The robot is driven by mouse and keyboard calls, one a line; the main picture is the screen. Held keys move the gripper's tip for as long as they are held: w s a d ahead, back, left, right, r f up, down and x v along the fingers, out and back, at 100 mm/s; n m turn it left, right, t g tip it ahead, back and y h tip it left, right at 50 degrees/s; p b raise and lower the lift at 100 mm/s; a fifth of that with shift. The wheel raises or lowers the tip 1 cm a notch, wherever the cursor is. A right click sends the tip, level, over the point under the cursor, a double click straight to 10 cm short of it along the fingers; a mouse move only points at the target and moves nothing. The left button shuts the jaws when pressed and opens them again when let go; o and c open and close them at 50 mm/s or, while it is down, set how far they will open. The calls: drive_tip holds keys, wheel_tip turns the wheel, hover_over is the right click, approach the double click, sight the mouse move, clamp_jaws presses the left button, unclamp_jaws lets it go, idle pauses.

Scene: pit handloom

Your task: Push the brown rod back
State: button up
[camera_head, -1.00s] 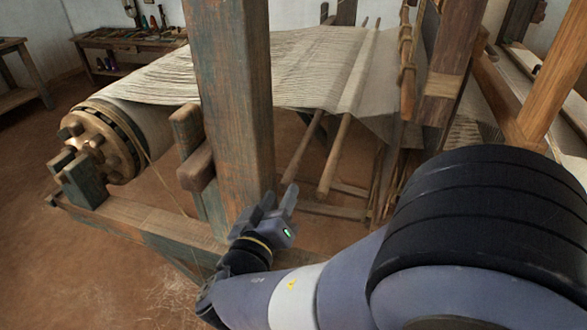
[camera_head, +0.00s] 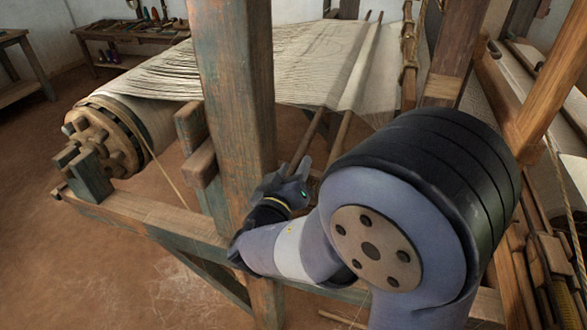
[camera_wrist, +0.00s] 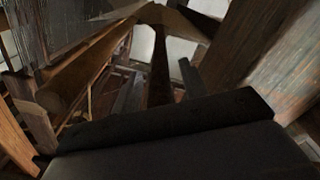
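The brown rod (camera_head: 309,137) is the darker, left one of two rods that run through the warp. Its near end sticks out below the cloth and points at my gripper (camera_head: 293,169). The paler rod (camera_head: 339,140) lies to the right, partly behind my arm.
A thick wooden post (camera_head: 234,95) stands just left of my gripper. The loom's lower beam (camera_head: 150,217) runs below it. The warp (camera_head: 310,60) stretches from the toothed roller (camera_head: 100,140) on the left. Upright timbers (camera_head: 455,50) stand at the right. A tool bench (camera_head: 125,32) is far back.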

clamp_jaws()
idle(0.3)
drive_tip(key=a+b, duration=0.1)
drive_tip(key=w+a+b, duration=0.1)
drive_tip(key=a+b, duration=0.1)
idle(0.4)
drive_tip(key=shift+a+r, duration=0.1)
drive_tip(key=shift+c, duration=0.8)
unclamp_jaws()
drive_tip(key=shift+w+a, duration=0.1)
drive_tip(key=shift+o, duration=0.9)
